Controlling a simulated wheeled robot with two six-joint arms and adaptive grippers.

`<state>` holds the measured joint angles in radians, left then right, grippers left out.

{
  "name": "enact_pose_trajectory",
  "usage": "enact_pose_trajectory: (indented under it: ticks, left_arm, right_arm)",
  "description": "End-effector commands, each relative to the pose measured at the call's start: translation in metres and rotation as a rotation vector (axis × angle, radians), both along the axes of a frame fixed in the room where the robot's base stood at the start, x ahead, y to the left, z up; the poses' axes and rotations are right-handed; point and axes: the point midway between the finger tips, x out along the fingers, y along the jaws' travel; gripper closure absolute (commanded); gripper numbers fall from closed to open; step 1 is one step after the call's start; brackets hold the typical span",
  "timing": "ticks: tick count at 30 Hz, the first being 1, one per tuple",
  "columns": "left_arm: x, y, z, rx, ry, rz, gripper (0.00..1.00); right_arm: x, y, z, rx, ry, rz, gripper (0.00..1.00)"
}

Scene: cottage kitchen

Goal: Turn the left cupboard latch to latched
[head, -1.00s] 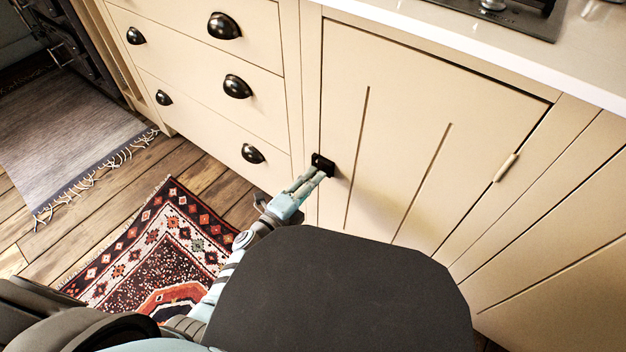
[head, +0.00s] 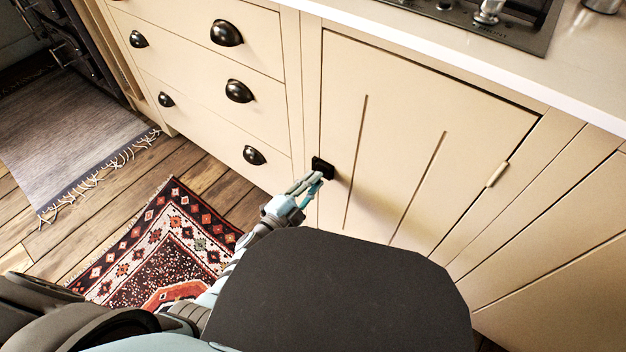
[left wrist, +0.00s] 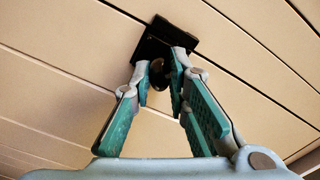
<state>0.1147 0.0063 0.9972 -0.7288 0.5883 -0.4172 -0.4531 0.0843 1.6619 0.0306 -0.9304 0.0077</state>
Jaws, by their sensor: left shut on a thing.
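The left cupboard latch is a small black fitting (head: 322,167) at the left edge of the cream cupboard door (head: 400,120), which looks closed. In the left wrist view its dark square plate (left wrist: 165,38) lies against the planks, with a dark round knob or turn piece (left wrist: 157,74) in front. My left gripper (head: 313,183) reaches the latch from the lower left. In the left wrist view its fingertips (left wrist: 160,68) lie on either side of the knob, closed on it. The fingers partly cover the latch, so its exact angle is hard to tell. My right gripper is not in view.
Drawers with black cup handles (head: 239,91) stand left of the door. The worktop (head: 560,75) with a hob (head: 480,22) overhangs above. A patterned rug (head: 165,245) lies on the floor.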

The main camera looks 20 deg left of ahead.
Motion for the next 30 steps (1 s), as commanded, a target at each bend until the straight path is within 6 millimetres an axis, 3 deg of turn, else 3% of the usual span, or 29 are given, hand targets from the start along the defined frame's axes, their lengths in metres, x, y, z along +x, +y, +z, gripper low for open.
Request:
enact_pose_trajectory:
  ticks: [15,30]
  left_arm:
    - [0.0,0.0,0.001,-0.453,0.181,0.0,1.0]
    - [0.0,0.0,0.0,-0.851,0.34,0.001,1.0]
  right_arm:
    - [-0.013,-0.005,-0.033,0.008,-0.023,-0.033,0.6]
    - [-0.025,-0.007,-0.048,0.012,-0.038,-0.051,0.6]
